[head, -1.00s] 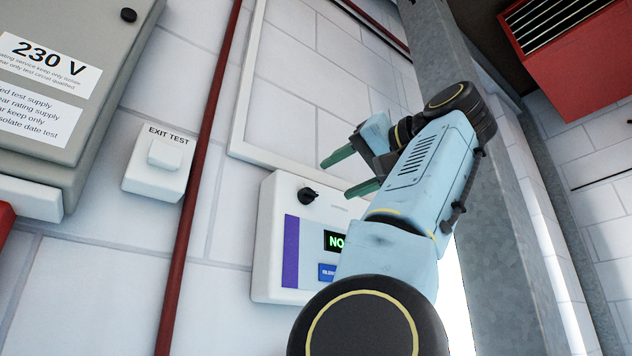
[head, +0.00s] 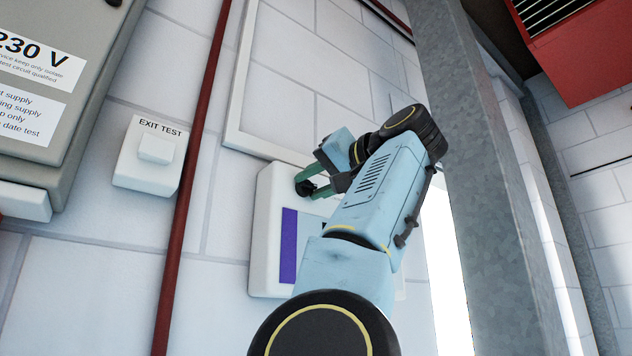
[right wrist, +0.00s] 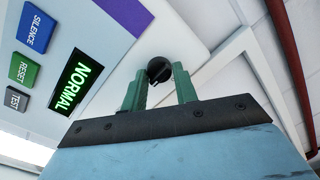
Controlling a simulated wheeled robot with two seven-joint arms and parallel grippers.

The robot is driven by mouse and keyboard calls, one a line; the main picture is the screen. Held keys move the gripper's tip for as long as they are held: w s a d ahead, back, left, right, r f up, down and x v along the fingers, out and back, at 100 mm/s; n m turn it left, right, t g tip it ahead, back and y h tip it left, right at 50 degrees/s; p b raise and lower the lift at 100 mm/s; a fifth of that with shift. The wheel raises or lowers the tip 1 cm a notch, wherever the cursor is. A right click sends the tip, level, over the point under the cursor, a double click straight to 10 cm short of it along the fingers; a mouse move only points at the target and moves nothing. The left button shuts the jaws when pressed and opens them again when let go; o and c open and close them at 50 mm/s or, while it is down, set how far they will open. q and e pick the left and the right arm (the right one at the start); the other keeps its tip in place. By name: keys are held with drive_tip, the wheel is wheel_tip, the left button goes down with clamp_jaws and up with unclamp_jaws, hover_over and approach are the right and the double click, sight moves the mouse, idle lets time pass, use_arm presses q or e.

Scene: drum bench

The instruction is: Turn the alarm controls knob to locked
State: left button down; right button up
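The alarm panel (head: 268,212) is a white box on the tiled wall with a purple stripe; my right arm covers most of its face in the head view. Its black knob (right wrist: 159,70) shows in the right wrist view, just beyond and between the two green fingertips. My right gripper (head: 304,180) is at the panel's upper part, fingers apart around or just in front of the knob; contact cannot be told. In the right wrist view, the green fingers (right wrist: 160,82) stand open. The panel's display (right wrist: 79,83) reads NORMAL. My left gripper is not in view.
A white exit test box (head: 150,160) and a grey 230 V cabinet (head: 60,90) are on the wall to the left. A red pipe (head: 195,150) runs between them and the panel. A grey steel column (head: 490,150) stands to the right.

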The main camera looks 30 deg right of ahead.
drive_tip(key=c, duration=0.3)
drive_tip(key=shift+n+b, duration=0.35)
drive_tip(key=shift+n, duration=0.25)
drive_tip(key=shift+n+b, duration=0.5)
drive_tip(key=shift+n, duration=0.7)
drive_tip(key=n+b, duration=0.1)
drive_tip(key=n, duration=0.4)
drive_tip(key=shift+r+g+h, duration=0.15)
drive_tip(key=shift+g+h, duration=0.25)
drive_tip(key=n, duration=0.4)
drive_tip(key=shift+s+r+h, duration=0.1)
drive_tip(key=shift+h, duration=0.2)
drive_tip(key=shift+a+n, duration=0.15)
drive_tip(key=shift+n, duration=1.85)
